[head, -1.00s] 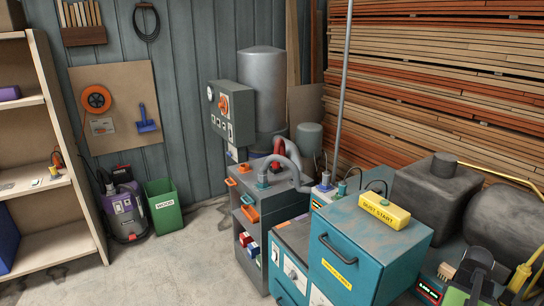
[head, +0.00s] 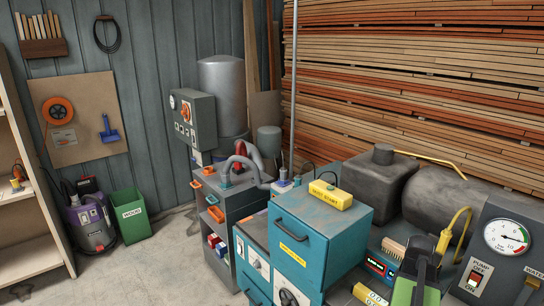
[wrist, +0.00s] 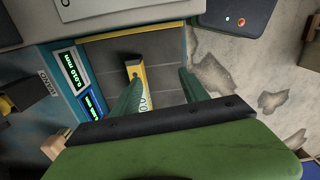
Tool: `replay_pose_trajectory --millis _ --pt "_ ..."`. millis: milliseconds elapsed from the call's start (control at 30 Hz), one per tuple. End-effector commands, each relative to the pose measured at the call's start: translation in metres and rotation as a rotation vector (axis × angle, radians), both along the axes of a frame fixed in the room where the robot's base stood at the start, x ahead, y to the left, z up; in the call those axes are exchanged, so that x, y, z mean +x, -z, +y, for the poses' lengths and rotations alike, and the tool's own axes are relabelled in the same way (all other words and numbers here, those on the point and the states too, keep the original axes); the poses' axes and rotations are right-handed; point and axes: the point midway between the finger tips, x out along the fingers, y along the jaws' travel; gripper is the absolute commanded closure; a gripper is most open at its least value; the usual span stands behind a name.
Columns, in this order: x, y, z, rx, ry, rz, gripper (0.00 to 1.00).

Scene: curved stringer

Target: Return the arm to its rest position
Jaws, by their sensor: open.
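My gripper shows in the wrist view (wrist: 160,80) as two green fingers spread apart, with a dark bar and a green body behind them. The fingers are open, and I see nothing gripped. A yellow bar with dark marks (wrist: 142,88) lies below, close to the left finger in the picture; I cannot tell if they touch. The fingertips are not clear there.
A teal cabinet (head: 293,250) with a yellow block (head: 330,195) on top stands left of the arm. A grey gauge panel (head: 510,262) is close on the right. A dark tank (head: 380,180) lies behind. Open floor (head: 155,275) is at the left.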

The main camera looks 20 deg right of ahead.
Motion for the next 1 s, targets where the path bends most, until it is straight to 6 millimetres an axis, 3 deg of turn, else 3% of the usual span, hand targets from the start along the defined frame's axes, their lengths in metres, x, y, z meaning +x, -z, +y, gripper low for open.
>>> replay_pose_trajectory --millis 167,367,467,633,700,900,1000 --pt "0.040 0.000 0.035 0.000 -0.094 0.000 0.48" --pt "0.094 0.001 0.100 0.001 -0.245 0.000 0.48" --pt "0.126 0.001 0.151 0.002 -0.343 0.000 0.48" --pt "0.172 0.001 0.272 0.002 -0.441 0.001 0.48" --pt "0.181 0.001 0.316 0.002 -0.437 0.001 0.48" --pt "0.184 0.001 0.422 0.001 -0.306 0.001 0.48" --pt "0.179 0.001 0.448 0.000 -0.143 0.001 0.48"
